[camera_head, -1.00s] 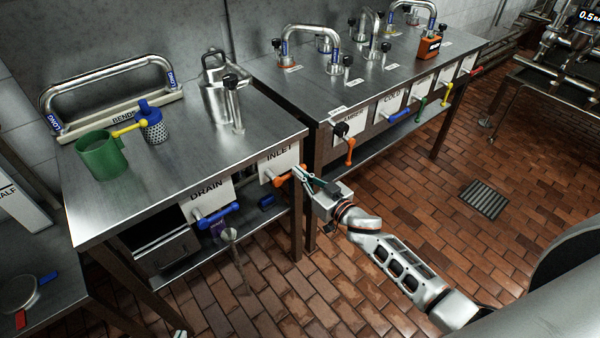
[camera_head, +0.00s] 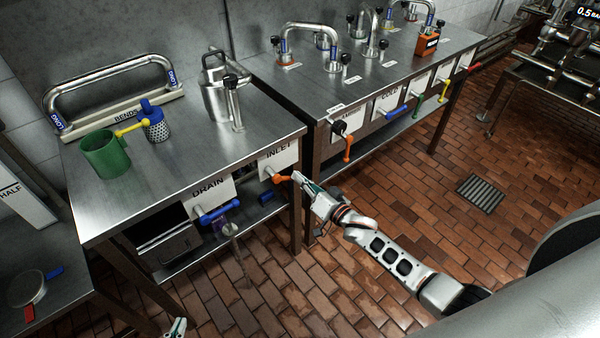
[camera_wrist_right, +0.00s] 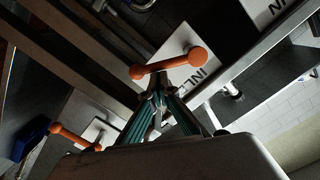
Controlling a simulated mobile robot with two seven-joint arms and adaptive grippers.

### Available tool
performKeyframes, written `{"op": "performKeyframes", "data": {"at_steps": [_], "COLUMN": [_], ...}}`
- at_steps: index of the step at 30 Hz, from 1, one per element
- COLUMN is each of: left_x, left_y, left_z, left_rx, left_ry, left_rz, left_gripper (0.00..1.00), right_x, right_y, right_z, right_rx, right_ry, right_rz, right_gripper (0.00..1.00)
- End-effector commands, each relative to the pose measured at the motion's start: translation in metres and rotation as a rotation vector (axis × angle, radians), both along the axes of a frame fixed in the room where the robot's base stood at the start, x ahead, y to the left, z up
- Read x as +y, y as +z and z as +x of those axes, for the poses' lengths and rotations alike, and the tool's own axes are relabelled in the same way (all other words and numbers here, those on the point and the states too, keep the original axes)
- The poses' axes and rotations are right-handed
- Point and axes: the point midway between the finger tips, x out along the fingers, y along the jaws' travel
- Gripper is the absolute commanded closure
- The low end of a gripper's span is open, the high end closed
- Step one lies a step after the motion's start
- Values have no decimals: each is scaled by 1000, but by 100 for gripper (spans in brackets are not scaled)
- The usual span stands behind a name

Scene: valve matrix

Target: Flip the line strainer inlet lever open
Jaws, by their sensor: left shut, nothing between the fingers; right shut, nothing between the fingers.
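The orange inlet lever (camera_head: 278,178) lies roughly level across the front of the white INLET panel (camera_head: 283,158), under the edge of the near bench. My right gripper (camera_head: 297,178) is shut and empty, close to the lever's right end. In the right wrist view the lever (camera_wrist_right: 168,65) lies just beyond the shut fingertips (camera_wrist_right: 158,96); I cannot tell if they touch it. My left gripper (camera_head: 177,326) shows only partly at the bottom edge, shut and empty, low and far from the lever.
The blue drain lever (camera_head: 218,213) is left of the inlet lever. A bench leg (camera_head: 295,222) stands right beside my right gripper. A second bench (camera_head: 350,90) with coloured levers stands to the right.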

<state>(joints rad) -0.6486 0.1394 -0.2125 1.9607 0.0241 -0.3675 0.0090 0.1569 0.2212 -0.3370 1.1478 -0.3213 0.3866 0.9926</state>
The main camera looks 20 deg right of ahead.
Motion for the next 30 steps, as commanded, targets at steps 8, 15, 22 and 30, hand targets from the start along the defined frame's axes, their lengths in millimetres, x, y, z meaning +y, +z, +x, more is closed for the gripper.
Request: {"op": "performKeyframes", "data": {"at_steps": [8,15,22,30], "left_x": [0,0,0,0], "left_y": [3,0,-6,-11], "left_z": [0,0,-1,-1], "left_rx": [-1,0,1,3], "left_ry": [0,0,0,0], "left_rz": [0,0,0,0], "left_gripper": [100,100,100,100], "right_x": [7,15,25,34], "right_y": [-16,-29,-39,-43], "right_z": [-2,-5,-9,-13], "right_rx": [90,169,239,300], "right_ry": [1,2,2,3], "right_rz": [245,460,651,825], "right_gripper": [100,100,100,100]}}
